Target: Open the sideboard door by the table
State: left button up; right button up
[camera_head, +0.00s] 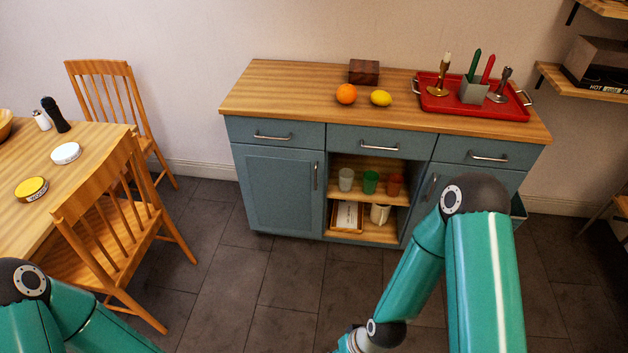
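The sideboard (335,146) is blue-grey with a wooden top and stands against the wall. Its left door (279,190), on the side by the table, is shut and has an upright metal handle (316,176) at its right edge. The table (85,142) is at the left, apart from the sideboard. The right door is mostly hidden behind my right arm, with its handle (429,187) showing. My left arm is low at the bottom left and my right arm reaches in at the lower right. Neither gripper's fingers show.
One wooden chair (100,225) stands between table and sideboard; another chair (105,88) is behind the table. The floor (235,285) before the left door is clear. An orange (346,94), a lemon (380,98) and a red tray (437,104) are on the sideboard. Its middle shelves hold cups.

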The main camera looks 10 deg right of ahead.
aim_at(281, 187)
jog(key=u, duration=0.2)
jog(key=i, duration=1.2)
jog(key=z, duration=1.1)
